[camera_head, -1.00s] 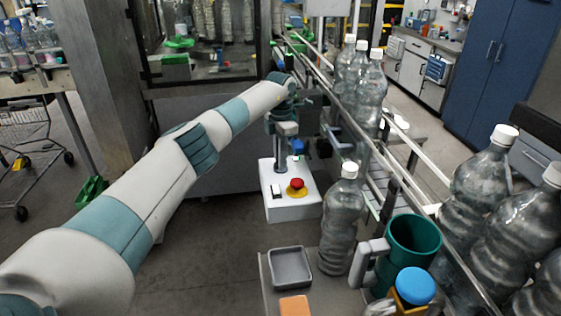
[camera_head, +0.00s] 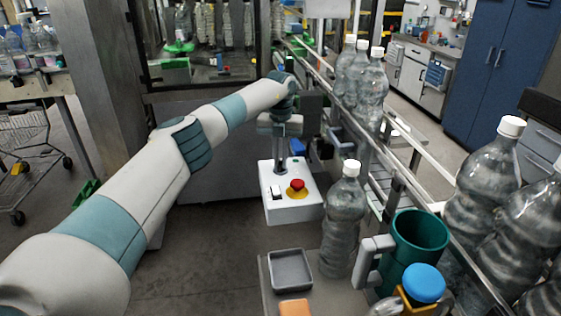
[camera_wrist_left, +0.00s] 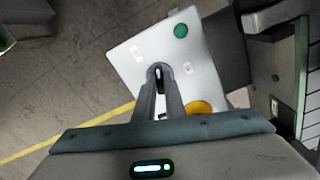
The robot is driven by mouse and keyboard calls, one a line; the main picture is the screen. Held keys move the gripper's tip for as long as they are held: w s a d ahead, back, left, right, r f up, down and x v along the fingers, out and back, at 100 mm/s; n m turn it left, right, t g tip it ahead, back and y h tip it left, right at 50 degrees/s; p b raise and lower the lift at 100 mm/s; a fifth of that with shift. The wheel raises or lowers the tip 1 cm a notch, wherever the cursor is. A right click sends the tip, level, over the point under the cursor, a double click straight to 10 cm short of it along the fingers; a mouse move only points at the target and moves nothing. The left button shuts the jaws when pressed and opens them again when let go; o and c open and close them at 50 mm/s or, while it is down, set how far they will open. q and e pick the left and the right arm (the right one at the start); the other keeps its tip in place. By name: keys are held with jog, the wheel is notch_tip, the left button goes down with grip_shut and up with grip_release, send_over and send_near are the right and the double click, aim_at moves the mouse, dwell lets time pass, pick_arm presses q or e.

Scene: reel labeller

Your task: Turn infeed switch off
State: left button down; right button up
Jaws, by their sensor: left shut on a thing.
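A white control box (camera_head: 293,210) stands below the end of my left arm. It bears a red button (camera_head: 297,184) on a yellow ring and a black-and-white element (camera_head: 276,191). My left gripper (camera_head: 281,168) points down at the box's back left part. In the left wrist view its fingertips (camera_wrist_left: 159,72) are shut on a small dark knob with a pale mark, apparently the infeed switch; the fingers hide most of it. A green button (camera_wrist_left: 180,31) and part of the yellow ring (camera_wrist_left: 198,107) show beside it. My right gripper is not in view.
A clear bottle (camera_head: 343,220) stands right of the box, near a teal mug (camera_head: 418,232) and a grey tray (camera_head: 290,268). A conveyor rail with several bottles runs along the right. Open floor lies left of the box.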

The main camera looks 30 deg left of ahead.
pick_arm(q)
jog(key=n, duration=0.3)
jog(key=shift+r+n, duration=0.1)
jog(key=shift+n, duration=0.2)
dwell(0.4)
jog(key=c, duration=1.8)
grip_release()
jog(key=shift+r+b, duration=0.5)
jog(key=shift+r, duration=0.05)
notch_tip(320, 180, up, 16)
jog(key=b, duration=0.3)
jog(key=shift+r, duration=0.15)
